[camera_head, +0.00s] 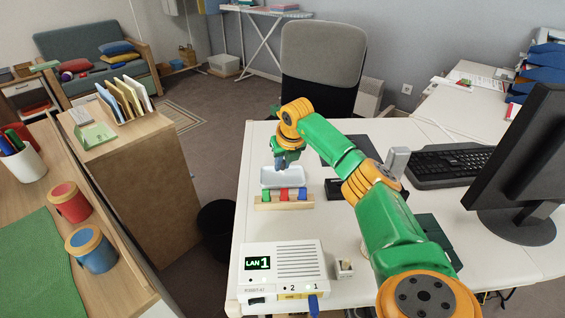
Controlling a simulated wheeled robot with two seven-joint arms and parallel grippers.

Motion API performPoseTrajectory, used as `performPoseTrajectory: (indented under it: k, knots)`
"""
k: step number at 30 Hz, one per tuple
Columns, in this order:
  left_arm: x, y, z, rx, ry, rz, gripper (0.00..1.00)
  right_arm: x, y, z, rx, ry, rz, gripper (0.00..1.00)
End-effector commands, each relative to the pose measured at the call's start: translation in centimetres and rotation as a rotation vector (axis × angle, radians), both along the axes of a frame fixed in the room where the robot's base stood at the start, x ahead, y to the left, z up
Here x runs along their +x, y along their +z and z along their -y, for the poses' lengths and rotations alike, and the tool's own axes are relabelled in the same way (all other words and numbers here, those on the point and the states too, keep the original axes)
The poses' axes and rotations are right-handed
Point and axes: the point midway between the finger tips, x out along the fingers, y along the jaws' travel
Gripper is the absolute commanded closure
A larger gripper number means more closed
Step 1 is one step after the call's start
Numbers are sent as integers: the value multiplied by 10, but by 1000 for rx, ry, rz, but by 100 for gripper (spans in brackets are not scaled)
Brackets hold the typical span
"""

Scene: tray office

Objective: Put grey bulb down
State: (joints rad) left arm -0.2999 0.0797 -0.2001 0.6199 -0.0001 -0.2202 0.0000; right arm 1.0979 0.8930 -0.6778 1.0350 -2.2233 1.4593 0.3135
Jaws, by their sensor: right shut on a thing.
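My right gripper (284,161) points down above the white tray (268,184) on the white desk. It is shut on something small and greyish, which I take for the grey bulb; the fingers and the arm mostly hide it. I cannot tell whether it touches the tray. My left gripper is out of view.
A wooden rack (284,205) with red, green and blue pieces stands just in front of the tray. A white LAN box (283,272) is nearer. A keyboard (450,164) and monitor (525,150) are at the right. A black bin (216,222) stands left of the desk.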

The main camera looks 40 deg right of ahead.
Motion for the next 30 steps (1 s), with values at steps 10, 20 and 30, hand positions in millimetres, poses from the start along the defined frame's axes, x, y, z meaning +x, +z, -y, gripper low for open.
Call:
performPoseTrajectory:
  k: [10, 20, 30]
  knots:
    - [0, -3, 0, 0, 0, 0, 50, 0, -7, 0, 1, -1, 0, 100]
    - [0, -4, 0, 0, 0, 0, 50, 0, -11, 0, 1, -1, 0, 60]
    - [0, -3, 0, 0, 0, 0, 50, 0, -9, 0, 1, -1, 1, 51]
